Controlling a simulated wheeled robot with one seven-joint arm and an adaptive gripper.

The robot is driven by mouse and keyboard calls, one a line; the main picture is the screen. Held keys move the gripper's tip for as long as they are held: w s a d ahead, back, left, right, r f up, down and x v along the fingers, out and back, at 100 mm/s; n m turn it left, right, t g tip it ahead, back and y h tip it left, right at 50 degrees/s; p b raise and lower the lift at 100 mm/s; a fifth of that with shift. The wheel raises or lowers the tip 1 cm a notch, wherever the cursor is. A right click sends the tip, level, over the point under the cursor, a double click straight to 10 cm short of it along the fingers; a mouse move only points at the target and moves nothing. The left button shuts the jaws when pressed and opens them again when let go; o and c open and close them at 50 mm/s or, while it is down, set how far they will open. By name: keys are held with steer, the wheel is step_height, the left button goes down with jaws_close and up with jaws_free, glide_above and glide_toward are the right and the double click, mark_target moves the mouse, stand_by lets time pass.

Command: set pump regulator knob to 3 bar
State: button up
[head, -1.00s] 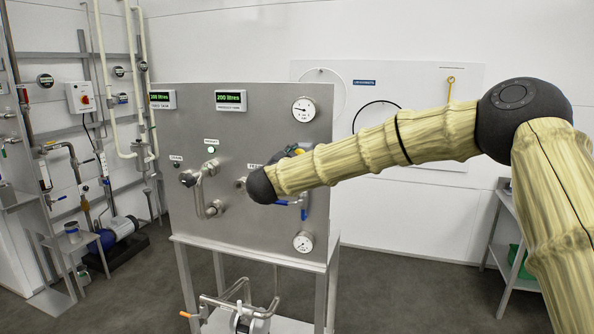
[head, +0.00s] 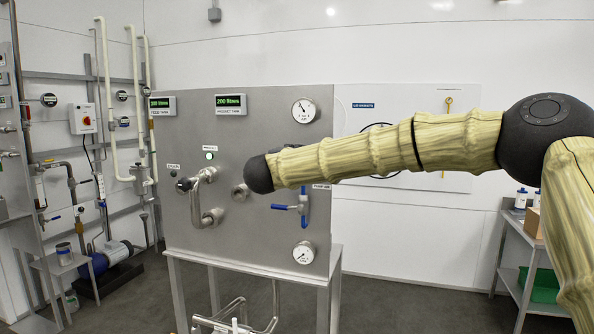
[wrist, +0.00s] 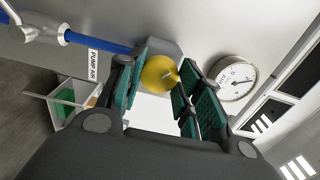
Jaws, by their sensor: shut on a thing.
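In the wrist view, a round yellow knob (wrist: 157,72) with a small pale mark sits on a grey block on the steel panel. My gripper (wrist: 164,84) has its teal-padded fingers on either side of the knob and is shut on it. A white dial gauge (wrist: 235,78) is close to the right finger. The same gauge (head: 304,111) shows at the panel's upper right in the head view, its needle pointing up and slightly left; its numbers are too small to read. In the head view my arm hides the knob and my gripper.
A blue-handled valve (head: 291,208) is on the panel below my arm, by the PUMP AIR label (wrist: 93,65). A bent steel pipe (head: 198,200) sticks out at the panel's left. A second gauge (head: 304,253) is lower right. A side table (head: 520,230) stands at the right.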

steer(key=shift+f+m+b, duration=0.2)
steer(key=shift+m+b, duration=0.75)
steer(key=shift+m, duration=0.15)
steer(key=shift+r, duration=0.1)
